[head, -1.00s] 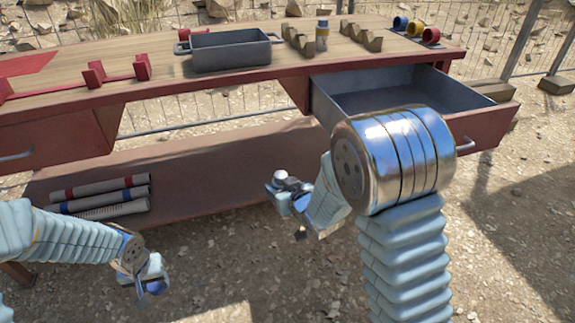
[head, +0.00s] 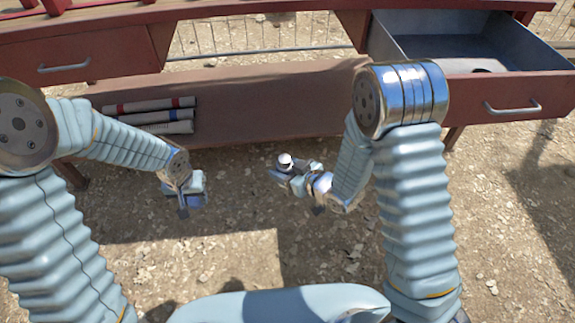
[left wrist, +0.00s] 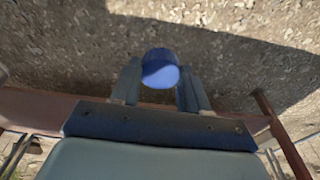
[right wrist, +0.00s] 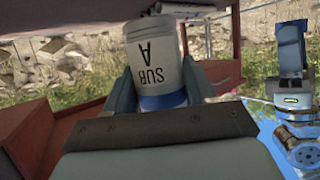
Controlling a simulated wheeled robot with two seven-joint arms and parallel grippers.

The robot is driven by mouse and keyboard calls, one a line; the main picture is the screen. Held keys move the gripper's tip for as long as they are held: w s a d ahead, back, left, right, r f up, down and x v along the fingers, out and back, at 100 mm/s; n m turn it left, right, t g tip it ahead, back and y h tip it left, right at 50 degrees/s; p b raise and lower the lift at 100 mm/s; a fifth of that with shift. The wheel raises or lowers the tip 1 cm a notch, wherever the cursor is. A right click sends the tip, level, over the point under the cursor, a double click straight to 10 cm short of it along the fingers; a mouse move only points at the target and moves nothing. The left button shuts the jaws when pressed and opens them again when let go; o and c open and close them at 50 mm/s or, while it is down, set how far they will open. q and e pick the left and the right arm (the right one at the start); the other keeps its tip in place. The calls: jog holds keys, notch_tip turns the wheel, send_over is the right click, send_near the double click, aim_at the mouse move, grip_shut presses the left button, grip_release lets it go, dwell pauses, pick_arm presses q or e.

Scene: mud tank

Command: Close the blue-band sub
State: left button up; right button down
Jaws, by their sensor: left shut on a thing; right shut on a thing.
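My left gripper (head: 184,203) is shut on a round blue cap (left wrist: 160,70), seen between its two fingers in the left wrist view. In the head view it hangs left of my right gripper, with a clear gap between them. My right gripper (head: 283,172) is shut on the blue-band sub (right wrist: 157,62), a white cylinder lettered "SUB A" with a blue band low down near the fingers. The sub shows small in the head view (head: 284,160). The cap and the sub are apart. The inside of the sub is hidden.
The red bench has an open, grey-lined drawer (head: 470,45) at right and a shut drawer (head: 75,60) at left. Banded tubes (head: 155,116) lie on the lower shelf (head: 250,105). Open gravel ground lies below both grippers.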

pick_arm(q)
jog(key=w+d+r, duration=0.6)
jog(key=d, duration=0.4)
notch_tip(320, 180, up, 9)
send_over(285, 158)
jog(key=shift+s+n, duration=0.15)
jog(key=shift+n, duration=0.25)
jog(key=shift+f, duration=2)
jog(key=shift+f, duration=0.85)
